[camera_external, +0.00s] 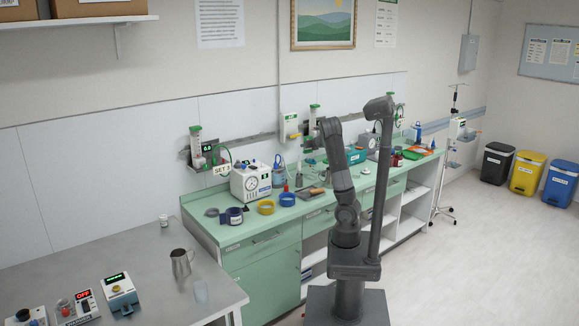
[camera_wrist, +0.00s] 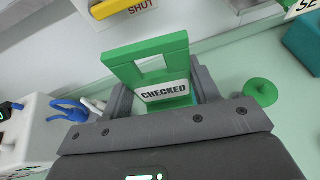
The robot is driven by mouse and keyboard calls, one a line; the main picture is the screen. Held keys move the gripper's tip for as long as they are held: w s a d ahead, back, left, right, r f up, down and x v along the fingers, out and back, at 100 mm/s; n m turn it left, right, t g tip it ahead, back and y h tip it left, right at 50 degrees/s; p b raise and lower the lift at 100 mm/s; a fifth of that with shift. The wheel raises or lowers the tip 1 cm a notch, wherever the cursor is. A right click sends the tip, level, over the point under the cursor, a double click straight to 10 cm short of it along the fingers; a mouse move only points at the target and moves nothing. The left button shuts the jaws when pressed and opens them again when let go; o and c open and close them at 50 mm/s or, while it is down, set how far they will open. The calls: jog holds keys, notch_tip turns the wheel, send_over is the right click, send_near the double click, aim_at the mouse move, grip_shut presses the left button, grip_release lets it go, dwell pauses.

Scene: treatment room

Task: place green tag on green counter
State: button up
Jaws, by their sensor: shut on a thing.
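A green tag (camera_wrist: 150,62) with a rectangular opening and a white label reading "CHECKED" is in the wrist view. My gripper (camera_wrist: 163,92) is shut on it, with one dark finger on each side. The tag's lower end is hidden between the fingers. The pale green counter (camera_external: 256,229) runs along the wall in the external view, and its surface shows behind the tag in the wrist view (camera_wrist: 228,68). In the external view, my gripper is over the counter's back part, near the wall; the tag cannot be made out there.
A white gauge box (camera_external: 250,181), yellow bowl (camera_external: 265,207) and blue bowl (camera_external: 287,199) stand on the counter. In the wrist view, a green round piece (camera_wrist: 261,92) lies right of the tag, blue tubing (camera_wrist: 70,110) left, and a yellow "SHUT" lever (camera_wrist: 115,8) above.

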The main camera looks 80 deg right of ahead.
jog(key=s+f+m+g+h, duration=0.1)
jog(key=s+f+m+g, duration=0.1)
jog(key=s, duration=0.7)
jog(key=s+f+m+g+h, duration=0.1)
jog(key=s+f+m+g, duration=0.1)
jog(key=s, duration=0.8)
jog(key=shift+s+f+m+g, duration=0.15)
jog(key=shift+m+g, duration=0.45)
jog(key=shift+g, duration=0.1)
